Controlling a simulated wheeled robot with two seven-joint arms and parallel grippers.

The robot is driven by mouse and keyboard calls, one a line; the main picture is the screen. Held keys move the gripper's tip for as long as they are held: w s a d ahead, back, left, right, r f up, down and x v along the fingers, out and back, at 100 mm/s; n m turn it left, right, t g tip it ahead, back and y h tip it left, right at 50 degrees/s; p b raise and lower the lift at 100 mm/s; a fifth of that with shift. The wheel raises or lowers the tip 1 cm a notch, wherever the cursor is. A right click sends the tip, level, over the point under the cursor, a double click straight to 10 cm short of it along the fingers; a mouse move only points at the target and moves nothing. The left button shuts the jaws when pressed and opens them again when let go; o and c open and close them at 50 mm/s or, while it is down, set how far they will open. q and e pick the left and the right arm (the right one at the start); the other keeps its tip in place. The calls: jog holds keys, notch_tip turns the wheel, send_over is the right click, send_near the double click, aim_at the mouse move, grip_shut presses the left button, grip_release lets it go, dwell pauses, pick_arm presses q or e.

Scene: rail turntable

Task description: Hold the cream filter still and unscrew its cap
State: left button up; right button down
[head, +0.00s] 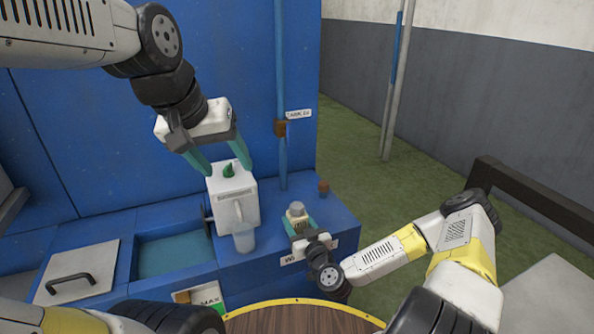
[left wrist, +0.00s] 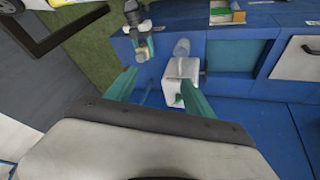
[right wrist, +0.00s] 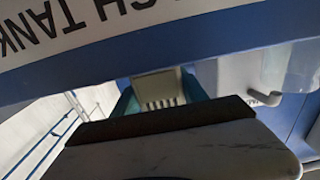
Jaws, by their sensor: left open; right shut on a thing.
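The cream filter (head: 297,220) stands on the blue counter, right of the white box, with a grey cap (head: 297,207) on top. My right gripper (head: 300,229) is shut on the filter from the front. In the right wrist view a cream slotted part of the filter (right wrist: 158,90) sits between the teal fingers. My left gripper (head: 228,168) is open and empty, fingers pointing down around the top of the white box, left of and above the filter. In the left wrist view the filter (left wrist: 143,52) lies beyond the left fingers. Whether these fingers touch the box is unclear.
The white box (head: 233,205) has a green knob (head: 229,170) and a clear cup (head: 244,241) below. A blue pipe (head: 281,80) rises behind, with a brown piece (head: 323,187) to the right. A basin (head: 172,252) and handled lid (head: 75,275) are at left.

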pick_arm(q)
jog(key=w+d+f+n+g, duration=0.1)
jog(key=w+d+g, duration=0.15)
jog(key=w, duration=0.45)
jog(key=n+g+y, duration=0.2)
jog(key=n+g, duration=0.1)
send_over(297, 205)
notch_tip(297, 205, down, 14)
notch_tip(297, 205, down, 12)
jog(key=shift+s+r, duration=0.1)
jog(key=shift+r, duration=0.15)
jog(key=shift+c, duration=0.4)
grip_shut()
jog(key=n, duration=0.6)
